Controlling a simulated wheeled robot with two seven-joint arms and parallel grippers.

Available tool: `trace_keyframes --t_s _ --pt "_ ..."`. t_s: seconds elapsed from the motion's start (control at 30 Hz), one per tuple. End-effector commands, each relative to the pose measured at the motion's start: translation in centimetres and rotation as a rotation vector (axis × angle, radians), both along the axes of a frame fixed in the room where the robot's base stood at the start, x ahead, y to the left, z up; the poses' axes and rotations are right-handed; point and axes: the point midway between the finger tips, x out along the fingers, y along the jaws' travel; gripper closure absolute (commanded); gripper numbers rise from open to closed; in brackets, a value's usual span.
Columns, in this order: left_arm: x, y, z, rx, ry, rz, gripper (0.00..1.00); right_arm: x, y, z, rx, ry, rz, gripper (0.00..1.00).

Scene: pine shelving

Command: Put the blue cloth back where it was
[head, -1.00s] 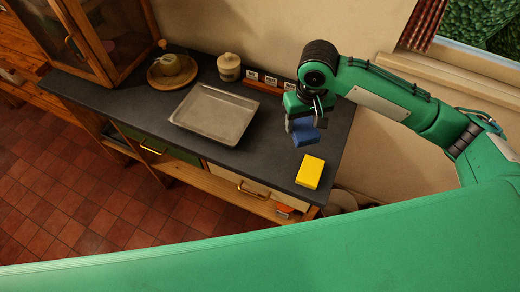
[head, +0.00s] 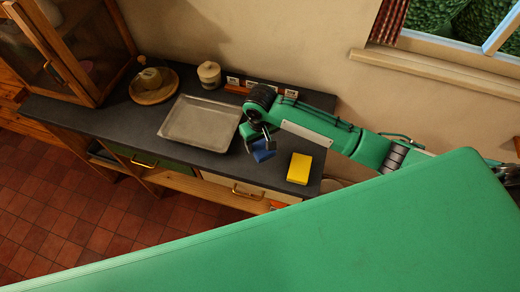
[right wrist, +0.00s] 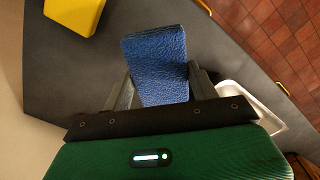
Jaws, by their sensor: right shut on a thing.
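The blue cloth (head: 263,151) is a small folded block with a rough weave. In the right wrist view the blue cloth (right wrist: 157,66) sits between the two fingers of my right gripper (right wrist: 160,88), which is shut on it. In the head view my right gripper (head: 257,138) holds it over the dark counter, between the metal tray and the yellow block. I cannot tell how far it is above the counter. My left gripper is not in view.
A metal tray (head: 200,123) lies left of the cloth on the dark counter (head: 100,119). A yellow block (head: 299,168) lies to the right, near the front edge. A lidded jar (head: 209,74) and a wooden plate with a cup (head: 152,86) stand further back.

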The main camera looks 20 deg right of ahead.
Motion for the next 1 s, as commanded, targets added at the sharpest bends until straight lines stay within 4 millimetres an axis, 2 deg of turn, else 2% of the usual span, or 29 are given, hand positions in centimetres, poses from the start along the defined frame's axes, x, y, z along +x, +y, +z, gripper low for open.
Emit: trace_keyframes --t_s 0.1,0.27,0.5,0.93,0.97,1.0 --pt "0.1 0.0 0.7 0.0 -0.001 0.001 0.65 0.0 0.0 -1.9 0.0 0.002 -0.001 0.59" --pt "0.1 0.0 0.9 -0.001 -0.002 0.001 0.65 0.0 0.0 -3.2 0.0 0.0 0.0 0.59" --pt "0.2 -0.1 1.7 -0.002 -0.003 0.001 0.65 0.0 0.0 -6.3 0.0 0.001 -0.001 0.59" --pt "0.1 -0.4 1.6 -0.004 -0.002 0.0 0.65 0.0 0.0 -7.2 0.001 -0.001 0.0 0.59" --pt "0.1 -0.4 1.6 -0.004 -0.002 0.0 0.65 0.0 0.0 -7.2 0.001 -0.001 0.0 0.37" --pt "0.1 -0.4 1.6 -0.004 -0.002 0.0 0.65 0.0 0.0 -7.1 0.001 -0.001 0.0 0.29"
